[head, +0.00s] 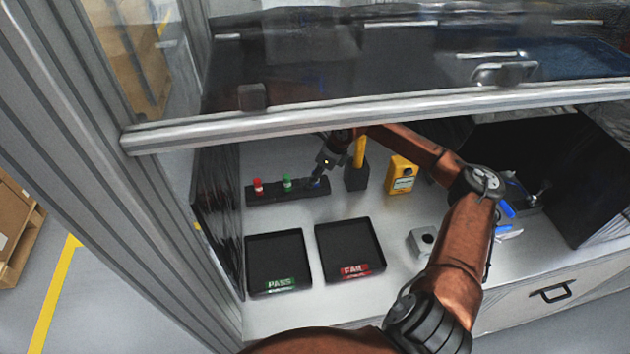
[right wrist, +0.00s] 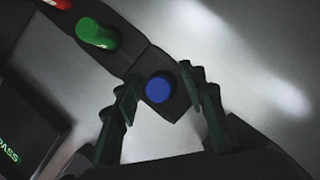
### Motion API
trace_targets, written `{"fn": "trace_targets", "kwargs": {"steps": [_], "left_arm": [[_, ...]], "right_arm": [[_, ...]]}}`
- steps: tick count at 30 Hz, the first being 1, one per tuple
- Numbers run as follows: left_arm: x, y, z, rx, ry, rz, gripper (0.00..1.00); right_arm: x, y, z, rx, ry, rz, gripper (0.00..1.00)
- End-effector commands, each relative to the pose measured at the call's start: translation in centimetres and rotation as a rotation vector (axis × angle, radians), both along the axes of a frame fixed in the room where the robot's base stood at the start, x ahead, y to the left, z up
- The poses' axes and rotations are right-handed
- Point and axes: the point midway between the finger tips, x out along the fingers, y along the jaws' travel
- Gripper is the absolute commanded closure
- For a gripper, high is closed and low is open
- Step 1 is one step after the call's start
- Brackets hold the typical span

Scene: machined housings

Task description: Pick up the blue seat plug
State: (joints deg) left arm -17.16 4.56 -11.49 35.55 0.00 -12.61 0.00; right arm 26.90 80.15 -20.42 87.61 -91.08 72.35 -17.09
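The blue seat plug (right wrist: 159,88) stands in the right end of a black rack (head: 271,193). In the head view the plug is mostly hidden by my right gripper (head: 318,176), which is over that end of the rack. In the right wrist view my right gripper (right wrist: 158,80) is open, with one finger on each side of the blue plug. Gaps show between the fingers and the plug; I cannot tell how far above it the fingertips are. My left gripper is not in view.
A green plug (head: 287,183) and a red plug (head: 258,186) stand in the same rack. PASS (head: 247,265) and FAIL (head: 319,255) trays lie empty in front. A black holder (head: 356,178), yellow device (head: 401,176) and grey housing (head: 421,241) are to the right. A sash bar (head: 400,105) crosses above.

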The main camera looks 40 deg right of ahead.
Motion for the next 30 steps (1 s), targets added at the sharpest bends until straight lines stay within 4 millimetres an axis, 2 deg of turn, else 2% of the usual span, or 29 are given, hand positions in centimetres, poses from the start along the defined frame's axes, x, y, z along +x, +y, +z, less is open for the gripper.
{"fn": "trace_targets", "kwargs": {"steps": [2, 19, 30], "left_arm": [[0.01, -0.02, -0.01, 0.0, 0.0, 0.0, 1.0], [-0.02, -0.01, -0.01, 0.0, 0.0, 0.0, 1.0], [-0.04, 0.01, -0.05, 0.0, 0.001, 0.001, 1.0]], "right_arm": [[0.0, -0.02, 0.03, 0.0, 0.0, 0.0, 0.62], [-0.01, -0.04, 0.06, 0.0, 0.0, 0.0, 1.0], [0.02, -0.04, 0.21, 0.0, -0.001, 0.0, 1.0]]}}
